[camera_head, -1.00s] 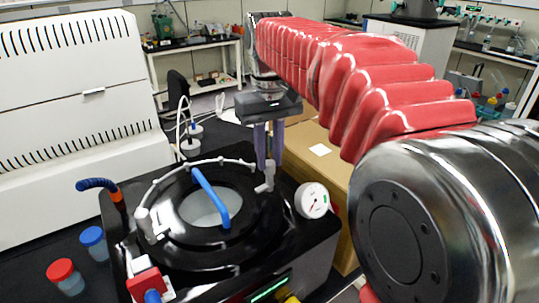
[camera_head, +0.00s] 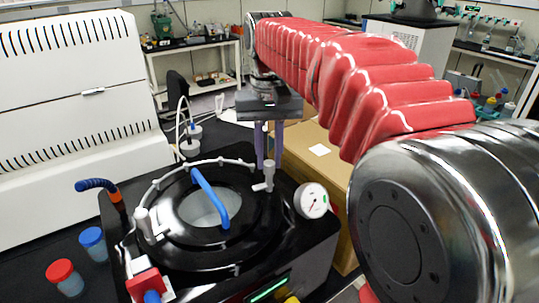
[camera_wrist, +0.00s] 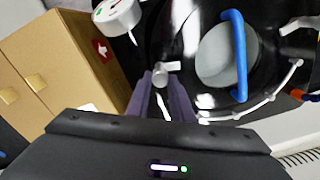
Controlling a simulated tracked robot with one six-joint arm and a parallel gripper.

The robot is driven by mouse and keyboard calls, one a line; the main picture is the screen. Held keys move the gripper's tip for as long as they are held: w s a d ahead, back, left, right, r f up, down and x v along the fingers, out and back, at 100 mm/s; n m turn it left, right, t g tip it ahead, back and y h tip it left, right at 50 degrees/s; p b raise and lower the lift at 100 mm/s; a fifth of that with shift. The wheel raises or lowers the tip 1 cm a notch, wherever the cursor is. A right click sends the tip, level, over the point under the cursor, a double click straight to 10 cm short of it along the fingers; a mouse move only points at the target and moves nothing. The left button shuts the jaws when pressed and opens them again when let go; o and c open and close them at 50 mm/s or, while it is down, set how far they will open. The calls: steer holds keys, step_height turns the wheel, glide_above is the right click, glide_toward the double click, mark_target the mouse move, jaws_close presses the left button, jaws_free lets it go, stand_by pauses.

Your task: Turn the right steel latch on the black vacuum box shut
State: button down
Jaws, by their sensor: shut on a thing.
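The black vacuum box (camera_head: 312,240) has a round lid with a blue handle (camera_head: 212,198). The right steel latch (camera_head: 268,177) stands at the lid's right rim, its short arm pointing left over the rim. My gripper (camera_head: 270,160) comes down from above and behind it. In the wrist view the latch (camera_wrist: 163,74) shows between my two grey-purple fingertips (camera_wrist: 161,80), which are shut on it. The exact contact is partly hidden. The left steel latch (camera_head: 148,225) is at the lid's near-left rim.
A pressure gauge (camera_head: 311,200) stands close right of the latch. A cardboard box (camera_head: 318,160) is behind. Red-capped (camera_head: 62,272) and blue-capped (camera_head: 93,240) bottles stand at left.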

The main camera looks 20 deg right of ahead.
steer(key=c, duration=1.6)
jaws_free()
steer(key=shift+o, duration=0.2)
step_height(320, 180, up, 14)
steer(key=shift+f, duration=0.15)
